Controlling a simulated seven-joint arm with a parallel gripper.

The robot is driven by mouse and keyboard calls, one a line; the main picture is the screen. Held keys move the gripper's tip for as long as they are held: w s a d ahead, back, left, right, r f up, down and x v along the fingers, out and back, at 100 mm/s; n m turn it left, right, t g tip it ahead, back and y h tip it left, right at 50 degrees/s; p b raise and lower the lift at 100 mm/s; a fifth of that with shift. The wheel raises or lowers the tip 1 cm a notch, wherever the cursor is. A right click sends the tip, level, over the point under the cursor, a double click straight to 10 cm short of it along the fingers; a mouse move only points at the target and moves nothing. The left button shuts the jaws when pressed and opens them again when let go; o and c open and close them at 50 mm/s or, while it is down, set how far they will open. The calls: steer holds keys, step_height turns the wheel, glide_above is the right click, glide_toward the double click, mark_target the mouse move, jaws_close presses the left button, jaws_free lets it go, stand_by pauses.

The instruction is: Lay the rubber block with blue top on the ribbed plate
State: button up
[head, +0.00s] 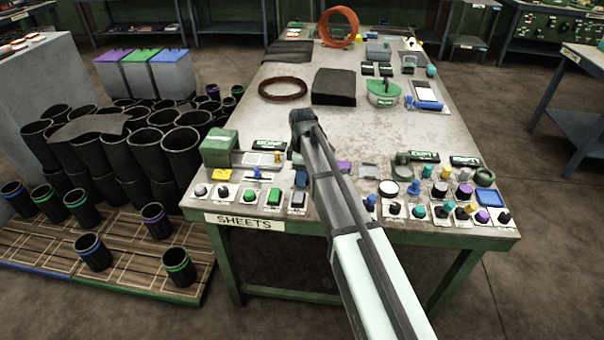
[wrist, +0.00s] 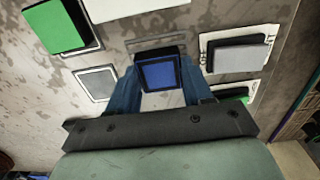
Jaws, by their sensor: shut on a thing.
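The rubber block with blue top (wrist: 160,73) is between the two blue fingers of my gripper (wrist: 161,86) in the wrist view. The gripper is shut on it, with the blue face towards the camera. A grey plate with fine lines, which looks like the ribbed plate (wrist: 158,44), partly shows just beyond the block; the rest is hidden behind it. I cannot tell the gap between block and plate. In the head view my gripper hangs over the near left part of the table, and a bit of blue shows below it.
In the wrist view a green-topped block (wrist: 54,25), an empty-looking light plate (wrist: 97,83) and a grey-topped block (wrist: 238,56) lie close around. The table (head: 285,112) carries a row of small parts along its near edge. Its middle has bare room near a dark block (head: 334,87).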

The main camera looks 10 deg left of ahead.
steer(key=shift+f, duration=0.1)
steer(key=o, duration=1)
steer(key=shift+o, duration=0.2)
step_height(320, 180, up, 12)
